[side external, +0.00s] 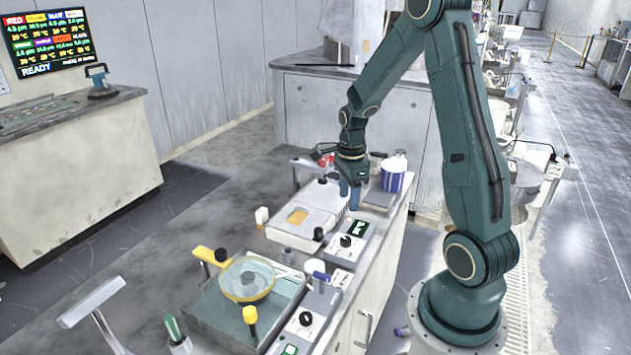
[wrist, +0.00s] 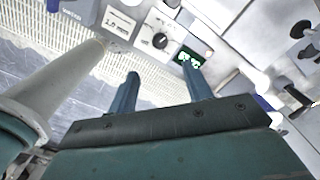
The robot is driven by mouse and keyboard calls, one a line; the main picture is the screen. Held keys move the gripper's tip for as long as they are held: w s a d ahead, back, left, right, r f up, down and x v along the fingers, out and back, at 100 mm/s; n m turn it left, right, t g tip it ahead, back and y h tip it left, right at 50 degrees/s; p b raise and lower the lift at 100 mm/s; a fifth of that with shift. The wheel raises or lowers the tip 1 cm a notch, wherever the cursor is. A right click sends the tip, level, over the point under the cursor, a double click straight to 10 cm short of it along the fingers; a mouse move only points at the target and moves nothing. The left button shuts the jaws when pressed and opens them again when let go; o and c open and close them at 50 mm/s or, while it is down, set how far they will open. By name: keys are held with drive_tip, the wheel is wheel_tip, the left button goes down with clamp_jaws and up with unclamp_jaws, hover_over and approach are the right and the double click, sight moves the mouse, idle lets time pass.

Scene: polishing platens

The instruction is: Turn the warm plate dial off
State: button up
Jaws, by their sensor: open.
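My gripper (side external: 349,196) points down over the far part of the bench. In the wrist view its two blue fingers (wrist: 159,76) are spread apart with nothing between them. A black round dial (wrist: 160,41) on a pale panel lies beyond the fingertips, beside a lit green display (wrist: 188,59). In the side view a black dial (side external: 345,241) sits near a green display (side external: 357,228), below and in front of the gripper. A second dial (side external: 306,318) is on the nearer panel. I cannot read which dial belongs to the warm plate. The gripper touches neither dial.
A basin with a round yellow-rimmed platen (side external: 248,279) is at the near end of the bench. A white-topped unit with a tan pad (side external: 297,215) lies left of the gripper. A blue-and-white cup (side external: 393,175) and a dark flat plate (side external: 378,198) stand close on the right.

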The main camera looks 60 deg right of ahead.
sight(346, 239)
drive_tip(key=shift+f, duration=6.9)
drive_tip(key=c, duration=1)
